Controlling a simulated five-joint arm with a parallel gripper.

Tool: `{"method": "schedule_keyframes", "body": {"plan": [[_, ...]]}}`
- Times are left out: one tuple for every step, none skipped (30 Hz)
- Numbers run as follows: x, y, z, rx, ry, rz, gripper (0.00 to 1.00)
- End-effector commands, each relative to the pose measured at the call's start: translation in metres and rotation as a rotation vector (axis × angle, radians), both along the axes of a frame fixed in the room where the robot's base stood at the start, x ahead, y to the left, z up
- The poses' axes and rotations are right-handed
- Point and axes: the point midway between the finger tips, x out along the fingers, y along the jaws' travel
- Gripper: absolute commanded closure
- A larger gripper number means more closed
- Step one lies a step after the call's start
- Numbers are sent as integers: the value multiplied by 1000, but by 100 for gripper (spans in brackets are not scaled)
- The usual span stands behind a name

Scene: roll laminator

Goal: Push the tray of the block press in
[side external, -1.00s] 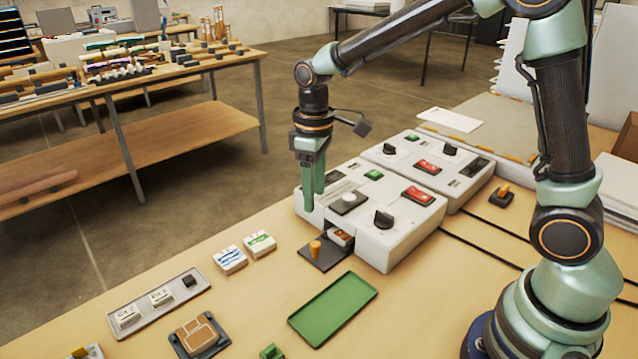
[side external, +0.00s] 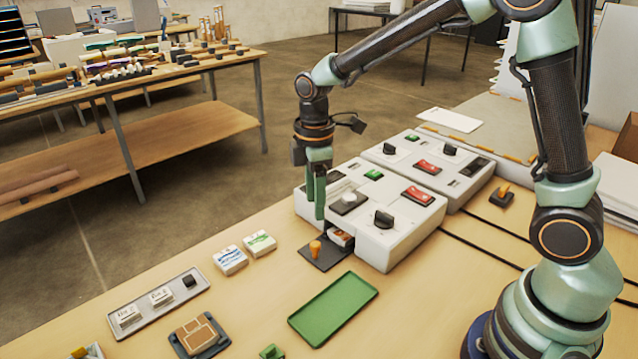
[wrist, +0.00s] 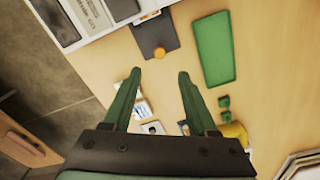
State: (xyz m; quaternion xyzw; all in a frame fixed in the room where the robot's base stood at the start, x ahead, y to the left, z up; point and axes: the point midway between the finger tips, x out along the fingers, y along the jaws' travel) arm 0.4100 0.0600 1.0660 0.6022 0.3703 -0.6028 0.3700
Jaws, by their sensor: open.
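The block press is the nearer white machine (side external: 390,240), with a black dial, a red switch and a green button on top. Its dark tray (side external: 330,264) sticks out of the front, with an orange knob (side external: 315,249) standing on it. A small white and reddish block (side external: 340,238) is at the tray's inner end, by the slot. My gripper (side external: 315,208) is open and empty, pointing down above the press's front left, apart from the knob. In the wrist view the tray (wrist: 148,40) and knob (wrist: 159,53) lie just beyond my open fingertips (wrist: 160,75).
A second white machine (side external: 440,165) stands behind the press. A green tray (side external: 335,308) lies in front, and two small labelled blocks (side external: 245,251) lie to the left. A grey tray (side external: 157,300) and a brown block on a dark base (side external: 200,335) are nearer the camera.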

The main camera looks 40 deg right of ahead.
Motion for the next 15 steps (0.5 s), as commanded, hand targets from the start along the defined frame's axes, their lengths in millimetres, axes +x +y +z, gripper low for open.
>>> {"method": "schedule_keyframes", "body": {"plan": [[-1,0,-10,0,4,-1,42],[-1,0,-15,-1,5,-1,42],[-1,0,-23,0,6,-1,42],[-1,0,-29,-1,5,-1,42],[-2,0,-36,-1,7,-2,42],[-1,0,-43,0,6,-2,42],[-1,0,-49,0,6,-2,42],[-1,0,-55,-1,5,-2,42],[-1,0,-62,-1,5,-2,42],[-1,0,-67,-1,5,-2,42],[-1,0,-72,0,4,-3,42],[-1,0,-78,0,4,-3,42],[-1,0,-82,0,4,-3,42],[-1,0,-86,0,4,-3,42],[-1,0,-90,-1,3,-3,42]]}}
